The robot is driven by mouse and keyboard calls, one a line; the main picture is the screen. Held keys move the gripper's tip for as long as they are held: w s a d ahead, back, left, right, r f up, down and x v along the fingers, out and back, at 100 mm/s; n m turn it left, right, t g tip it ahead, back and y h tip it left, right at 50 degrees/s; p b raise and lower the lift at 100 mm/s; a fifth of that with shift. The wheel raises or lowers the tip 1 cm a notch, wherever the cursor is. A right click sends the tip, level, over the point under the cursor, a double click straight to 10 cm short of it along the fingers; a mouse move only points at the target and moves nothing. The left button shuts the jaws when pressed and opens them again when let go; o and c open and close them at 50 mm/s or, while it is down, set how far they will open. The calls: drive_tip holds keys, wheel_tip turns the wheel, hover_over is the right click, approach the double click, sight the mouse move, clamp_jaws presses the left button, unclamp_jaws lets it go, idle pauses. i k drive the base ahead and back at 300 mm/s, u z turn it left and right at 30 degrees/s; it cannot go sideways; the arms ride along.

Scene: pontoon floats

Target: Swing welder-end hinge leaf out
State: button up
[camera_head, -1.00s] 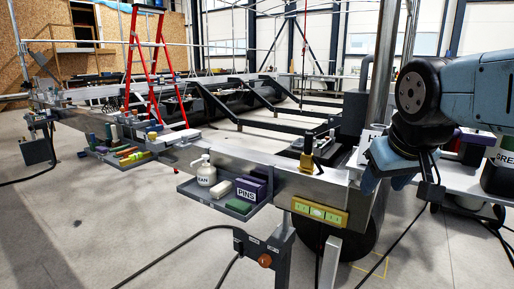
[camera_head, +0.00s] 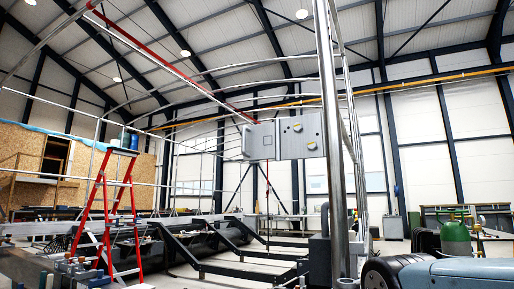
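No part that I can clearly tell as the welder-end hinge leaf shows at this size. A grey metal box-like unit (camera_head: 284,137) with yellow round parts on its face shows high in the middle, beside a tall shiny post (camera_head: 331,150). I cannot tell whether it bears the hinge. A green gas cylinder (camera_head: 455,238) stands at the right. My arm's blue-grey link and dark joint show in the bottom right corner. My gripper is below the picture and out of view.
A red stepladder (camera_head: 108,205) stands at the left. Dark sloping frame members (camera_head: 205,255) cross the middle floor area. A red sloping line (camera_head: 165,65) and curved pipes run overhead. A workbench (camera_head: 478,218) stands at the back right.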

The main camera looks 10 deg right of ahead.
sight(262, 141)
drive_tip(key=u, duration=0.55)
drive_tip(key=i, duration=0.15)
drive_tip(key=u, duration=1.7)
drive_tip(key=i, duration=1.3)
drive_tip(key=z, duration=2.25)
